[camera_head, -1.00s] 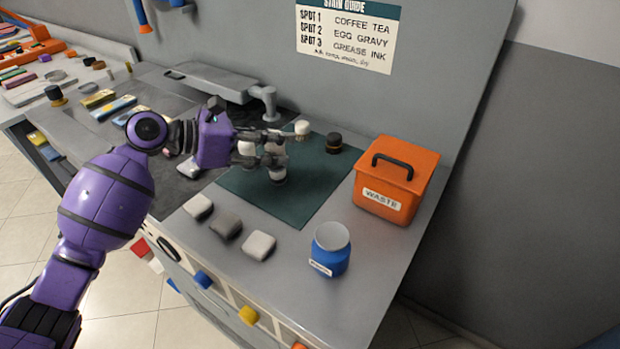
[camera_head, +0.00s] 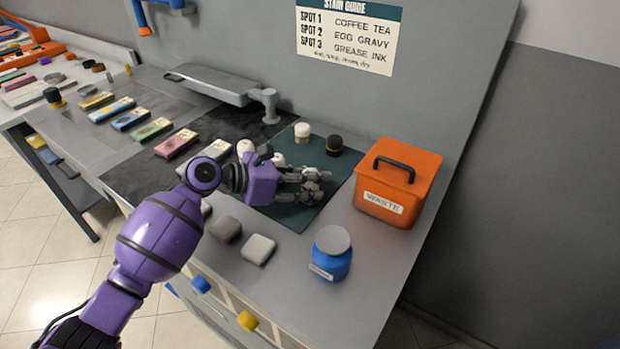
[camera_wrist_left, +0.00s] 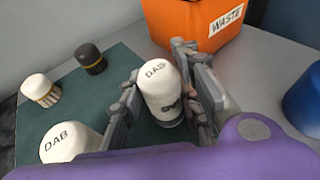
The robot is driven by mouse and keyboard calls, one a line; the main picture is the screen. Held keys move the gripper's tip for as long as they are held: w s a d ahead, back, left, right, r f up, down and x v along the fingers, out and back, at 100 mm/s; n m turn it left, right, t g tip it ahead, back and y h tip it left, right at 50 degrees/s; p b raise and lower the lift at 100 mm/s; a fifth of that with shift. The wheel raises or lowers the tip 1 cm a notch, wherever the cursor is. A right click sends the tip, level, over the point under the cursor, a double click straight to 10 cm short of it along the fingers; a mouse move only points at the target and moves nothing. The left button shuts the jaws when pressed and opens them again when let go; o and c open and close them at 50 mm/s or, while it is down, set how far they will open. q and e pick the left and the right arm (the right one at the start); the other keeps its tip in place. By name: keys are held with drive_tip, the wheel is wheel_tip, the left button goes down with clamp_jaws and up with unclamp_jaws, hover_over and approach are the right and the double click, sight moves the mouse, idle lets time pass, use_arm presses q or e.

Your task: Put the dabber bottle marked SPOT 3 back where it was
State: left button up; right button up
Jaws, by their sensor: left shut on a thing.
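My left gripper (camera_head: 312,186) is over the right front part of the green mat (camera_head: 289,215) in the head view. It is shut on a white dabber bottle (camera_wrist_left: 162,88), which stands between the fingers in the left wrist view. Its cap reads DAB; the dark lettering on its side is partly covered and its number is unreadable. I cannot tell if its base touches the mat. A second white DAB bottle (camera_wrist_left: 68,141) is at the lower left of the wrist view. In the head view two white tops (camera_head: 245,147) show behind my gripper. My right gripper is out of view.
An orange waste bin (camera_head: 398,182) stands right of the mat, a blue jar (camera_head: 331,253) in front. White-topped (camera_head: 302,132) and black-topped (camera_head: 335,145) items stand at the mat's back. Grey pads (camera_head: 258,249) lie at the front left. Bare counter lies around the jar.

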use_arm(q)
drive_tip(key=o, duration=1.2)
drive_tip(key=shift+c, duration=0.2)
drive_tip(key=shift+a+r, duration=0.1)
drive_tip(key=shift+r, duration=0.05)
drive_tip(key=v, duration=1.1)
drive_tip(key=shift+s+a, duration=0.25)
drive_tip(key=shift+a, duration=0.05)
drive_tip(key=shift+r, duration=0.1)
